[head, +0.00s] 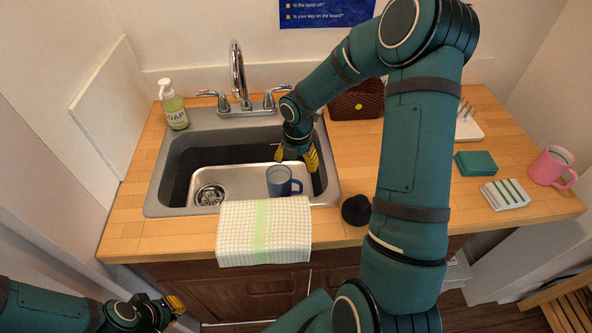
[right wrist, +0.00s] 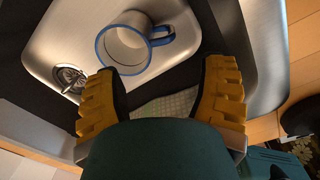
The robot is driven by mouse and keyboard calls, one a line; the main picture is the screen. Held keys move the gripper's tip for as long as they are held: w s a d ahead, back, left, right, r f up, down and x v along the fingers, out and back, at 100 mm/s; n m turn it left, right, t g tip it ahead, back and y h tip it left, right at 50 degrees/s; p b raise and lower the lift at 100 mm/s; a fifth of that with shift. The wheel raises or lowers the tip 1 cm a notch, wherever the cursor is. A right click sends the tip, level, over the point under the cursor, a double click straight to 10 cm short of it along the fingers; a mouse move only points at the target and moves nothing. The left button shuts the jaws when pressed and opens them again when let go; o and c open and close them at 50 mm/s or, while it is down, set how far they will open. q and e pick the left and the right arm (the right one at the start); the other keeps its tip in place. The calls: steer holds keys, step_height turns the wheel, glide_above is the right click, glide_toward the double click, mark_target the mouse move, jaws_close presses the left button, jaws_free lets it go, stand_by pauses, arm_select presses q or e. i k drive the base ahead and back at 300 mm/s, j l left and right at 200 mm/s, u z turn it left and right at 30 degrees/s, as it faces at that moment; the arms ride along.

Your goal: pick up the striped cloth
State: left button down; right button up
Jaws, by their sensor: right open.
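A folded white cloth with green stripes (head: 505,194) lies on the right part of the wooden counter, in front of a teal block (head: 475,163) and left of a pink mug (head: 552,167). My right gripper (head: 298,158) is over the sink, well left of the striped cloth, with its yellow fingers pointing down. In the right wrist view the right gripper (right wrist: 163,75) is open, its fingers apart with nothing between them. My left gripper (head: 172,308) is low at the left, below the counter front; its opening is unclear. The striped cloth is not in the right wrist view.
A blue mug (head: 279,181) stands in the sink (head: 235,190) near my right gripper. A checked towel (head: 264,232) hangs over the counter's front edge. A soap bottle (head: 173,105), faucet (head: 238,75), brown basket (head: 357,103) and dark round object (head: 356,210) stand around.

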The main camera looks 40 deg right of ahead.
mark_target(501, 195)
steer(key=k+j, duration=0.8)
steer(key=j, duration=0.1)
